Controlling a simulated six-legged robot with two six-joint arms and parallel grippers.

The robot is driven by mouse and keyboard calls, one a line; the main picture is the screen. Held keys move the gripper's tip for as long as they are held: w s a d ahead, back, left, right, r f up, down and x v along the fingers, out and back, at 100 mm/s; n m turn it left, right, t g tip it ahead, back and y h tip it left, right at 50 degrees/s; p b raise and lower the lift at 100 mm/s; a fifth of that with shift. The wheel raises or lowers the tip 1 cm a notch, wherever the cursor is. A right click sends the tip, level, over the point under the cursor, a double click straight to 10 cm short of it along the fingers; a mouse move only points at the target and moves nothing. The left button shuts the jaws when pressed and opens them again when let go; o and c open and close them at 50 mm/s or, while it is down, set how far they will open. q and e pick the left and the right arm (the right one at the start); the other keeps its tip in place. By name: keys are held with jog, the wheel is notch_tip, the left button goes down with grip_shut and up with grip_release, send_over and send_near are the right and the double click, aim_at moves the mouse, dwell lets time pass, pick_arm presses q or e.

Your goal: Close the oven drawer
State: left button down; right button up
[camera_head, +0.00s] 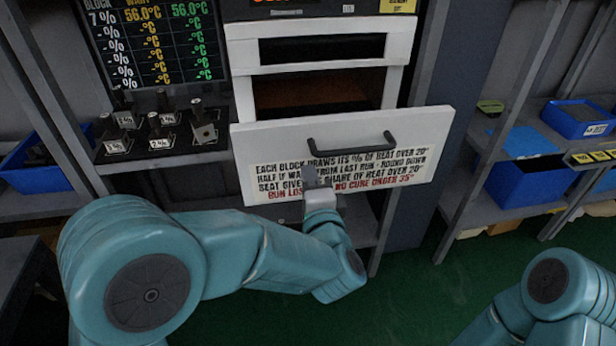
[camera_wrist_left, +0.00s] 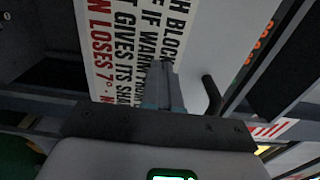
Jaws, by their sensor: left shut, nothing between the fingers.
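The oven drawer (camera_head: 290,142) is a white front panel with a dark bar handle (camera_head: 352,142) and printed text. It stands out from the white oven (camera_head: 241,52), with a dark opening visible behind and above it. My left gripper (camera_head: 312,178) is shut and empty, in front of the lower middle of the panel, below the handle. In the left wrist view the shut fingers (camera_wrist_left: 162,85) point at the panel's printed text, with the handle (camera_wrist_left: 212,95) to their right. I cannot tell whether the fingertips touch the panel. My right gripper is not in view.
A dark board (camera_head: 150,40) with percentages and temperatures is at upper left. Several small valve blocks (camera_head: 158,138) stand on a dark tray left of the drawer. Blue bins (camera_head: 530,183) sit on the right shelves.

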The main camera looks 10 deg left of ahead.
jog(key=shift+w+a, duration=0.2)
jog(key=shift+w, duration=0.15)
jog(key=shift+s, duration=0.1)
